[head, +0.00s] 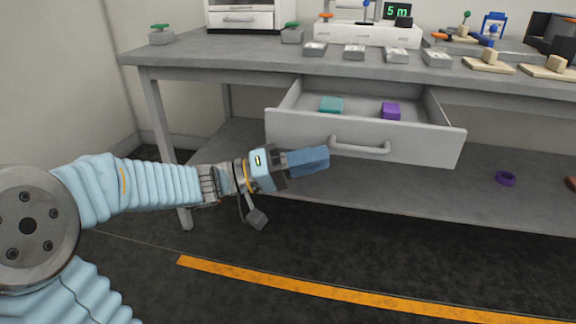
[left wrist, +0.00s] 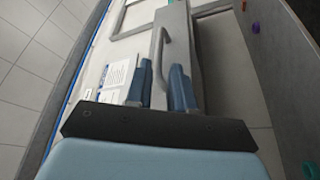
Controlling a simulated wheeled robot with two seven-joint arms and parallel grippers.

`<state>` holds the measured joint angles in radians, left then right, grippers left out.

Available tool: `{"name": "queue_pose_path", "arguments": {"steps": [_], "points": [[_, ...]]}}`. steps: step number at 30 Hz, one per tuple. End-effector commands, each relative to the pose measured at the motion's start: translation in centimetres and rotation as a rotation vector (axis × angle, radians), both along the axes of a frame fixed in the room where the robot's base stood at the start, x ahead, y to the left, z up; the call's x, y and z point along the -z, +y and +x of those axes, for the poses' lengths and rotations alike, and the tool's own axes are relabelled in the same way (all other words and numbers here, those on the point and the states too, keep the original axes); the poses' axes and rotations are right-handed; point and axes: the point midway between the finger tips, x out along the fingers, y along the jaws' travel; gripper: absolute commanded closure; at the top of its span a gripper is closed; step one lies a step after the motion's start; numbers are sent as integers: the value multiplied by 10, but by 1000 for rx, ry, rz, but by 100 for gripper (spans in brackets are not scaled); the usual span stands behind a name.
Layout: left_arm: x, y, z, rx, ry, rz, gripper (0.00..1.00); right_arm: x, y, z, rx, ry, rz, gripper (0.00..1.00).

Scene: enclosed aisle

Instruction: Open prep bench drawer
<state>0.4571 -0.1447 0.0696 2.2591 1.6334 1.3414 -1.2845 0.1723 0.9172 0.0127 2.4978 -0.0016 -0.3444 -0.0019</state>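The prep bench drawer (head: 400,147) is pulled out, its inside showing from above. Its grey bar handle (head: 360,148) is on the front face. A teal block (head: 331,104) and a purple block (head: 391,111) lie inside. My left gripper (head: 322,158) is just left of the handle, in front of the drawer face. In the left wrist view my left gripper (left wrist: 165,82) has its blue fingers apart, and the handle (left wrist: 164,55) shows between and beyond the tips. I cannot tell whether they touch it. My right gripper is not in view.
The bench top (head: 225,50) carries several grey blocks, a white device with a display (head: 398,11) and wooden-based fixtures. A purple ring (head: 505,178) lies on the lower shelf. The bench leg (head: 165,140) stands behind my left arm. The floor in front is clear, with an orange stripe (head: 300,285).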

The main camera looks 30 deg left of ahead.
Motion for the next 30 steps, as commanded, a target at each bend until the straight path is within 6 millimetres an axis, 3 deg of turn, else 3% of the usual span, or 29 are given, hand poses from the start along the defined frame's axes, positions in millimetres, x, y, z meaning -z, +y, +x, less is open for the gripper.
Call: {"name": "queue_pose_path", "arguments": {"steps": [3,9,27,30], "points": [[6,21,-15,-4,1,-1,77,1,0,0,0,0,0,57],[11,42,-30,-2,0,0,77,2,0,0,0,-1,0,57],[13,45,-33,0,4,0,77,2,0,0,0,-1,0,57],[27,41,-28,12,59,8,77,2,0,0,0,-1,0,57]]}}
